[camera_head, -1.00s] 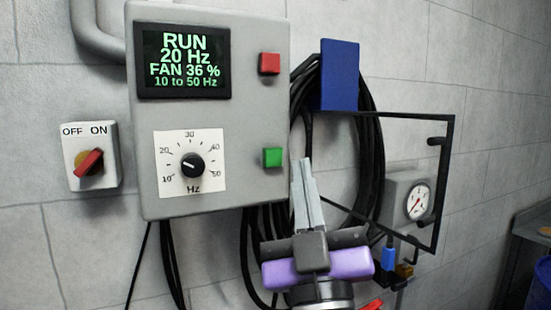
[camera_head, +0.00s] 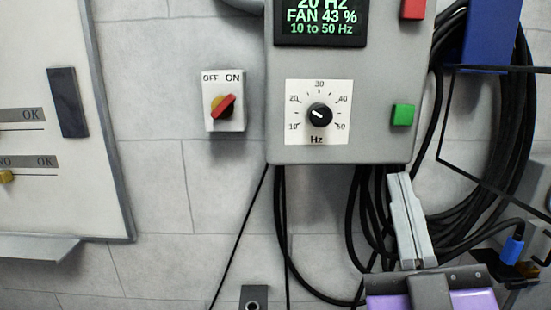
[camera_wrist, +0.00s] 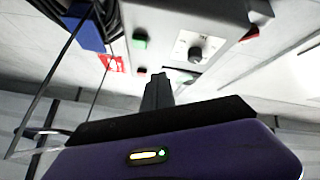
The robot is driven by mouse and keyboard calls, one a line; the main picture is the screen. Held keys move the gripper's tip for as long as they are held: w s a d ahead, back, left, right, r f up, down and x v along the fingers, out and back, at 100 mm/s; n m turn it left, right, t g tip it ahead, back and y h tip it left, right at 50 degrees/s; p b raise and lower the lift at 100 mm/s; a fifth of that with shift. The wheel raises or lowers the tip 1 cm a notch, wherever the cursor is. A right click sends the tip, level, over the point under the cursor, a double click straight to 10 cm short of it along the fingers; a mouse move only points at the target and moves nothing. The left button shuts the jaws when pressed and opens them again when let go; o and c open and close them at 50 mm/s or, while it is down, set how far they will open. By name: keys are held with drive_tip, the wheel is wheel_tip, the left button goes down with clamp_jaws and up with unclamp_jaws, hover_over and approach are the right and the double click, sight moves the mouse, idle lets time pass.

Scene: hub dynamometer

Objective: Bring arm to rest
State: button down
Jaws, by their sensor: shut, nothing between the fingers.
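My gripper (camera_head: 408,215) is at the lower right of the head view, just below the grey control box (camera_head: 345,150). Its grey fingers are together, pointing up, with nothing between them. In the wrist view the closed fingers (camera_wrist: 157,92) show in the middle, pointing toward the box. The box has a dial (camera_head: 319,115) marked in Hz, a green button (camera_head: 403,114), a red button (camera_head: 413,8) and a display (camera_head: 320,25) reading 20 Hz, FAN 43 %, 10 to 50 Hz. The display's top line is cut off by the frame.
Black cables hang below and right of the box, behind my gripper, from a blue holder (camera_head: 496,40). A thin black frame (camera_head: 446,130) is at the right. A red OFF/ON switch (camera_head: 223,106) is left of the box. A white board (camera_head: 60,190) stands far left.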

drive_tip(key=s+f+g+y, duration=0.1)
drive_tip(key=s+f+g, duration=0.1)
drive_tip(key=s+f, duration=0.35)
drive_tip(key=s+d+f+m+g, duration=0.1)
drive_tip(key=s+f, duration=0.1)
drive_tip(key=f, duration=0.7)
drive_tip(key=s+f+g+y, duration=0.1)
drive_tip(key=s+f+g, duration=0.15)
drive_tip(key=f, duration=0.55)
drive_tip(key=s+d+f+m+g+h, duration=0.1)
drive_tip(key=s+d+f+m+g, duration=0.1)
drive_tip(key=s+f, duration=0.5)
drive_tip(key=s+d+f+m+g+h, duration=0.1)
drive_tip(key=s+f+g, duration=0.3)
drive_tip(key=s, duration=0.8)
wheel_tip(320, 180, down, 3)
drive_tip(key=shift+s+d+r+m, duration=0.15)
drive_tip(key=shift+s+d+m, duration=0.25)
drive_tip(key=shift+d+m, duration=0.15)
